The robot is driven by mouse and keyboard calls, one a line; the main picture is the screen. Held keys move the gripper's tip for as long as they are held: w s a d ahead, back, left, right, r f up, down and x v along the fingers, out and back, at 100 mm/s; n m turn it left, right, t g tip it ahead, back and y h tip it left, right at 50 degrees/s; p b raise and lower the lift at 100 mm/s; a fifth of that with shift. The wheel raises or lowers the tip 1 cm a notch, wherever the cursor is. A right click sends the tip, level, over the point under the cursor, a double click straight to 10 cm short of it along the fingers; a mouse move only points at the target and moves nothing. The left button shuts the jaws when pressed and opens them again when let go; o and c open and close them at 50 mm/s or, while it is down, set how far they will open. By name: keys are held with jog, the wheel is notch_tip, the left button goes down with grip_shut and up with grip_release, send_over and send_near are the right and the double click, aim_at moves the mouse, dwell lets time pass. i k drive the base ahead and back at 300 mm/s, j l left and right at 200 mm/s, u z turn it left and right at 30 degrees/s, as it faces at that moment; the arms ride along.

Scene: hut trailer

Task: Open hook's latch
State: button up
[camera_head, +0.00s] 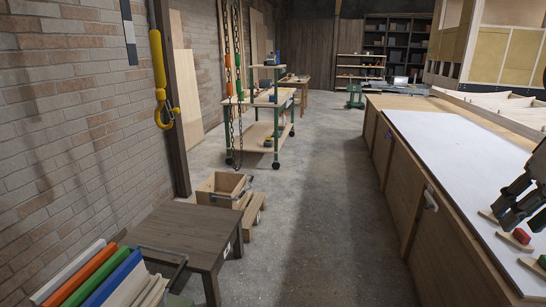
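A yellow crane hook (160,72) hangs upright against the brick wall and a dark post at the left. Its curved lower end with the latch (168,118) is small in the picture, and I cannot tell whether the latch is open or shut. My black gripper (515,218) is at the right edge, over the white-topped bench and far from the hook.
A dark low table (180,232) and wooden boxes (222,190) stand below the hook. Chains (233,100) hang beside a green-framed cart (265,132). The long bench (440,140) fills the right, with small red (521,236) and green pieces. The concrete aisle between is clear.

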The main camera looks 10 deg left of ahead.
aim_at(176, 110)
jog(key=i+u, duration=0.2)
jog(key=i, duration=0.25)
jog(key=i+l+u, duration=0.2)
jog(key=i, duration=0.2)
jog(key=i+l+u, duration=0.25)
jog(key=i, duration=0.2)
jog(key=i+l+u, duration=0.2)
jog(key=i, duration=0.2)
jog(key=i+l+u, duration=0.8)
jog(key=l, duration=0.3)
jog(key=i+j, duration=0.05)
jog(key=i, duration=0.05)
